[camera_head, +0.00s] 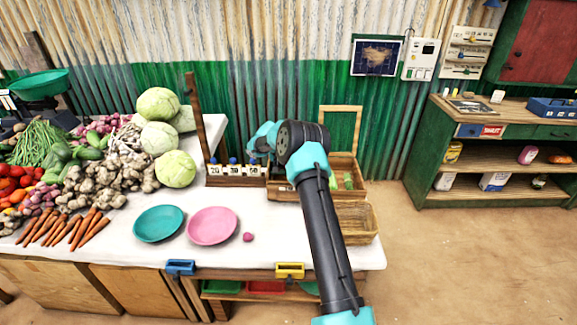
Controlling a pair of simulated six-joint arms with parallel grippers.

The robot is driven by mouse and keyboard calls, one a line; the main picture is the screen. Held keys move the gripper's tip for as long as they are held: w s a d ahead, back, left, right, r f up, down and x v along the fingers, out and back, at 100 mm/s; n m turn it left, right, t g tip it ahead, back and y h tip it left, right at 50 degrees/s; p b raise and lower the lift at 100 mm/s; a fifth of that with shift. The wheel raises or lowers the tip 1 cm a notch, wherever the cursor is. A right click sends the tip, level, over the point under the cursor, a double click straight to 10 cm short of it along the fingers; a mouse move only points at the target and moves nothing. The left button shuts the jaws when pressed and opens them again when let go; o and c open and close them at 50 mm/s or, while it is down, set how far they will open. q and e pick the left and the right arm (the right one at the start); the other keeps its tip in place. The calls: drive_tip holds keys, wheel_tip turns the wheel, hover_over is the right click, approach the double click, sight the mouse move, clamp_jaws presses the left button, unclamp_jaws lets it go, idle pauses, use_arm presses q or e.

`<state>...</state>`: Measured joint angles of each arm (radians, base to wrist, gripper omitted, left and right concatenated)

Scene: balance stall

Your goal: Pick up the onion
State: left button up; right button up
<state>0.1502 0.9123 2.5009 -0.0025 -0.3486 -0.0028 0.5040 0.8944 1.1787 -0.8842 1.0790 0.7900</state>
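A small round pinkish-red onion (248,237) lies alone on the white tabletop (280,247), just right of the pink plate (212,226). My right arm comes in from the lower right and reaches up over the table's right part. Its teal end piece (262,139) is above and behind the onion, well apart from it. I cannot make out the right gripper's fingers or anything held. My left gripper is not in view.
A teal plate (158,223) sits left of the pink one. A wooden rack with numbered tags (233,170) stands behind. A wicker basket (357,218) is at the right edge, partly behind my arm. Carrots (62,228), cabbages (175,168) and other vegetables fill the left.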

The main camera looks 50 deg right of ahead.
drive_tip(key=shift+c, duration=0.5)
drive_tip(key=c, duration=1)
drive_tip(key=shift+o, duration=0.2)
drive_tip(key=shift+r, duration=0.1)
drive_tip(key=shift+r, duration=1.55)
drive_tip(key=shift+s+a+r, duration=0.2)
drive_tip(key=shift+s+a, duration=0.15)
drive_tip(key=shift+a, duration=0.1)
drive_tip(key=s+a, duration=0.3)
drive_tip(key=s+a+r, duration=0.1)
drive_tip(key=s+a, duration=0.2)
drive_tip(key=a, duration=0.1)
drive_tip(key=s+a, duration=0.4)
drive_tip(key=shift+r, duration=0.15)
drive_tip(key=shift+w, duration=0.1)
